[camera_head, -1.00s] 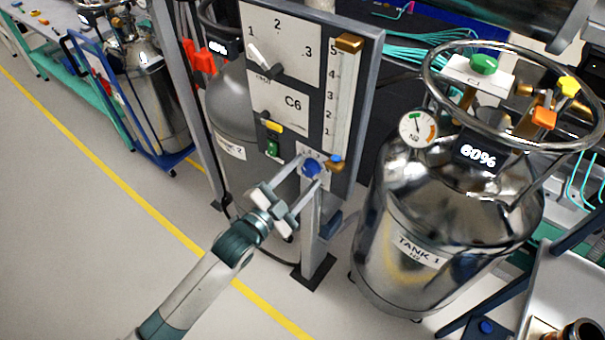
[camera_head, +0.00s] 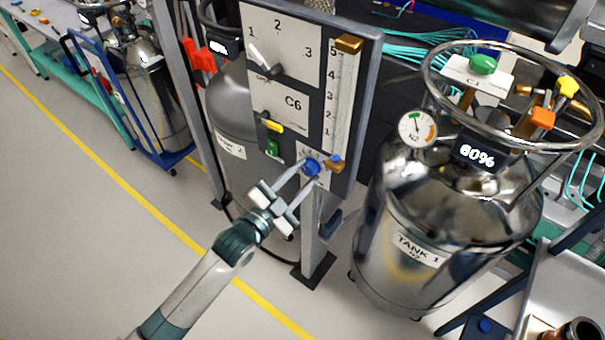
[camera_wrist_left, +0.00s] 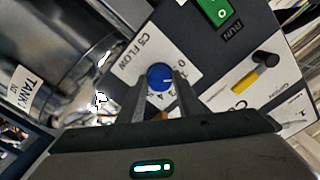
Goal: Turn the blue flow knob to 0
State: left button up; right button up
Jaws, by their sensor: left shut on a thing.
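The blue flow knob (camera_head: 311,167) sits low on the grey control panel, left of a brass fitting. It also shows in the left wrist view (camera_wrist_left: 160,77), on a white plate (camera_wrist_left: 136,65) marked "C5 FLOW" with a number scale around the knob. My left gripper (camera_head: 308,170) has its two fingers on either side of the knob and is shut on it. In the left wrist view, a pale pointer line on the knob points toward the right side of the scale; the exact number is hard to read. My right gripper is not in view.
The panel also carries a green switch (camera_head: 273,147), a yellow-marked lever (camera_head: 271,126), a 1-2-3 selector (camera_head: 263,57) and a vertical scale (camera_head: 340,95). A steel tank (camera_head: 440,235) stands close on the right. Open floor (camera_head: 90,230) lies left.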

pick_arm(q)
jog(key=shift+n+p, duration=0.75)
jog(key=shift+n, duration=1.55)
jog(key=o, duration=1)
jog(key=shift+o, duration=0.2)
jog(key=shift+s+a+f, duration=0.1)
jog(key=shift+s+a, duration=0.2)
jog(key=shift+s, duration=0.1)
jog(key=b+v, duration=0.4)
jog(key=v, duration=1.2)
jog(key=shift+s+b, duration=0.2)
jog(key=shift+b, duration=0.1)
